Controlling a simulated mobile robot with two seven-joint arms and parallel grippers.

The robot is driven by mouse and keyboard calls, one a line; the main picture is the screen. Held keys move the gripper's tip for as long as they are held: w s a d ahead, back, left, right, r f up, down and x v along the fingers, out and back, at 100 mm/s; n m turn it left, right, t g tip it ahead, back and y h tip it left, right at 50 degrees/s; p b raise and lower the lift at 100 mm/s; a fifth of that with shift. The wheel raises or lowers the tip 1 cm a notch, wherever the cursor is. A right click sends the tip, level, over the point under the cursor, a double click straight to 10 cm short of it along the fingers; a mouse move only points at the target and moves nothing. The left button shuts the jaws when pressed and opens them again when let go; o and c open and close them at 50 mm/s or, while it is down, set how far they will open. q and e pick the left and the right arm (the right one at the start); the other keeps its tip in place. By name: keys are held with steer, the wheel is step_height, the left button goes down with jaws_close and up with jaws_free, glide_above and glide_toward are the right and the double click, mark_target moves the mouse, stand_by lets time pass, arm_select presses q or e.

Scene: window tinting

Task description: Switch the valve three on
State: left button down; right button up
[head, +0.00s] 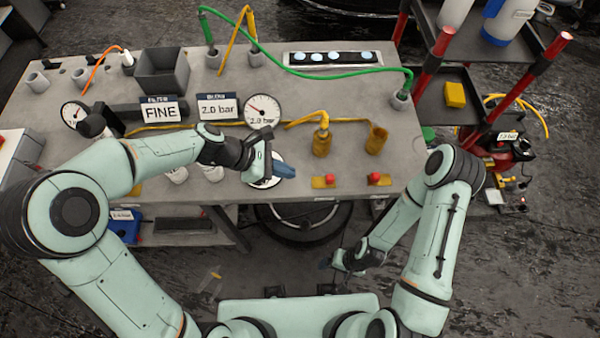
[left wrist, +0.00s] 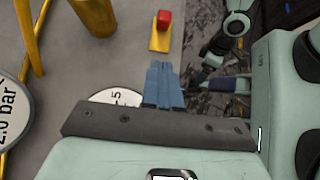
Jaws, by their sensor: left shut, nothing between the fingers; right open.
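Two small yellow valves with red knobs sit near the front edge of the workbench: one left (head: 325,181) and one right (head: 378,180). No number is readable on either, so I cannot tell which is valve three. My left gripper (head: 286,170) is shut and empty over the bench, just left of the left red-knobbed valve and apart from it. In the left wrist view its blue fingers (left wrist: 163,82) are together, with one red knob (left wrist: 164,20) on a yellow base beyond them. My right gripper (head: 326,264) is open, low in front of the bench.
A white dial (left wrist: 115,97) lies partly hidden under my left gripper. Yellow cylinders (head: 322,143) and a round gauge (head: 263,110) reading 2.0 bar stand behind. A green hose (head: 330,75) crosses the back. A red-posted cart (head: 430,95) stands at the right.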

arm_select(q)
steer(key=v, duration=0.4)
steer(key=shift+w+d+r, duration=0.2)
steer(key=shift+s+a+r, duration=0.1)
steer(key=shift+a+r, duration=0.2)
steer(key=shift+a, duration=0.2)
